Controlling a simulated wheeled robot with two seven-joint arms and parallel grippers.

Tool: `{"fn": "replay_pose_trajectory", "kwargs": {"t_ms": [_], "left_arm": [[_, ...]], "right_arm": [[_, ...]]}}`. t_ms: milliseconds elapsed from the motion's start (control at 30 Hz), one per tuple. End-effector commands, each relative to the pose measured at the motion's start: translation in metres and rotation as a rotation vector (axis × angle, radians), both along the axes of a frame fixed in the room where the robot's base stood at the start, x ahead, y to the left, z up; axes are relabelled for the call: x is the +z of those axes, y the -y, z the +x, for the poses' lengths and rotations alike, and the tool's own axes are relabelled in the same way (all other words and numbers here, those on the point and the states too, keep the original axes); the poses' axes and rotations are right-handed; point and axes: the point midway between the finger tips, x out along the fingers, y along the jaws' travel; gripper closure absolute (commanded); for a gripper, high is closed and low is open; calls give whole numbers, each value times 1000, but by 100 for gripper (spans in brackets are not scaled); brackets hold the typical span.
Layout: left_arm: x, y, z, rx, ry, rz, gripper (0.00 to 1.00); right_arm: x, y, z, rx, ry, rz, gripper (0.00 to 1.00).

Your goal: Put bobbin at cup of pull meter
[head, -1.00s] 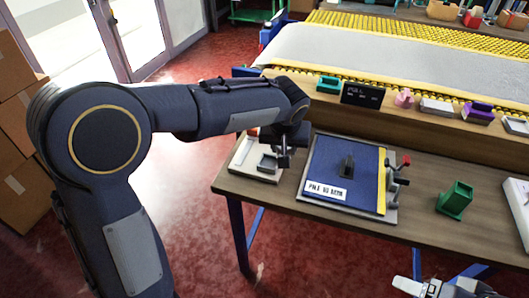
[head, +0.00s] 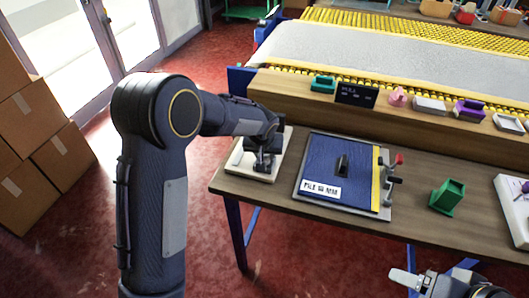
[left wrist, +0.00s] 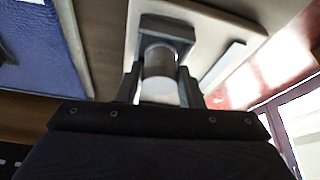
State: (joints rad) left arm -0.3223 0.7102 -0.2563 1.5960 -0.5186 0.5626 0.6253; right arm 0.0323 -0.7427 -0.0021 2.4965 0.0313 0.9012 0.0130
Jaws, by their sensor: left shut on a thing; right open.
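The bobbin, a pale grey-white cylinder, shows in the left wrist view (left wrist: 160,65) between the fingers of my left gripper (left wrist: 158,88), which is shut on it. A dark grey square-edged cup (left wrist: 167,27) lies right at the bobbin's far end, on a white base plate (left wrist: 113,45). I cannot tell whether the bobbin rests inside the cup. In the head view my left gripper (head: 264,161) is over the white plate (head: 238,163) at the bench's left end, hiding bobbin and cup. My right gripper (head: 436,280) is open and empty at the lower right.
A blue board (head: 330,165) with a label and a red-knobbed clamp lies right of the plate. A green holder (head: 447,196) stands further right. Bench wood between board and holder is clear.

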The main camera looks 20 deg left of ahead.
Motion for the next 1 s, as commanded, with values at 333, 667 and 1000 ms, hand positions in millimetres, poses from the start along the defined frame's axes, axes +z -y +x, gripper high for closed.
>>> {"fn": "replay_pose_trajectory", "kwargs": {"t_ms": [333, 667, 1000], "left_arm": [[-5, 0, 0, 1, 0, 1, 90], [-12, 0, 0, 1, 0, 1, 90], [-11, 0, 0, 1, 0, 1, 45]], "right_arm": [[-6, 0, 0, 0, 0, 0, 27], [-15, 0, 0, 0, 0, 0, 27], [-14, 0, 0, 0, 0, 0, 27]]}}
